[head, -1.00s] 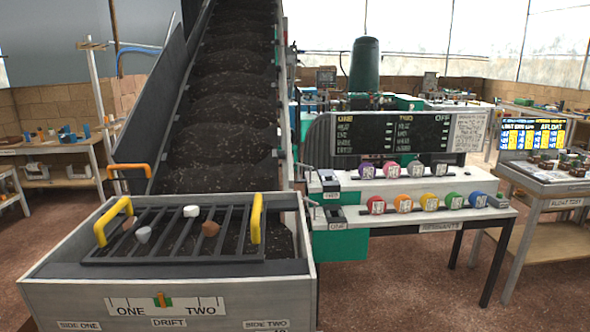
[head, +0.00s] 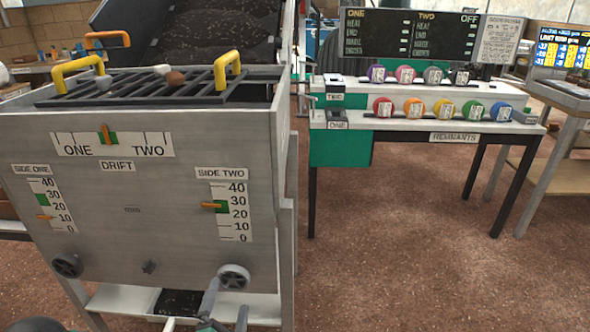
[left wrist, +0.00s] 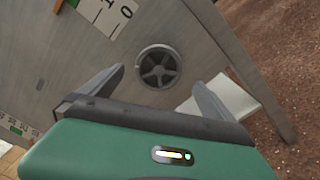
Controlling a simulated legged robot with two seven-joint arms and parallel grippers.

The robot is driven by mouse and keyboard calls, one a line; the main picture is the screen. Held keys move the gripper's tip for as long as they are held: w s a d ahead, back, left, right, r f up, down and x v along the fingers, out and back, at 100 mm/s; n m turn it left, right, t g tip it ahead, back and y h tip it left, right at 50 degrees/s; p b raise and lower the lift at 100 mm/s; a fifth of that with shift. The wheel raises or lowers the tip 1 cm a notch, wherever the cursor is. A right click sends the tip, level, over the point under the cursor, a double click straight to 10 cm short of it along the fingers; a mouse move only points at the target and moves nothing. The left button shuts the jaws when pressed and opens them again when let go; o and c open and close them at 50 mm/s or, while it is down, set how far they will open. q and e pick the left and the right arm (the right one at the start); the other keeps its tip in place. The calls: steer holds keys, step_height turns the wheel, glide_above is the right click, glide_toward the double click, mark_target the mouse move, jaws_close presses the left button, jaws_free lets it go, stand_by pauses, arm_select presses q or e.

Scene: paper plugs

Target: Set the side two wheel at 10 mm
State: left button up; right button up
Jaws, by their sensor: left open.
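The side two wheel (head: 234,277) is a grey spoked handwheel low on the right of the grey box front. Above it, the side two scale (head: 236,227) runs from 0 to 40, and its orange pointer (head: 211,205) stands between 20 and 30, near a green mark. My left gripper (head: 227,297) is open just in front of and below this wheel. In the left wrist view, the wheel (left wrist: 160,67) shows between the two spread fingers, and they do not appear closed on it. My right gripper is not in view.
The side one wheel (head: 67,265) is at the box's lower left; the side one pointer (head: 44,217) stands near 10. A small dark knob (head: 149,267) sits between the wheels. A white shelf (head: 130,300) lies below. The remnants table (head: 400,123) stands to the right, with open floor before it.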

arm_select(q)
steer(key=shift+w+d, duration=0.1)
steer(key=shift+w, duration=0.6)
steer(key=shift+a, duration=0.3)
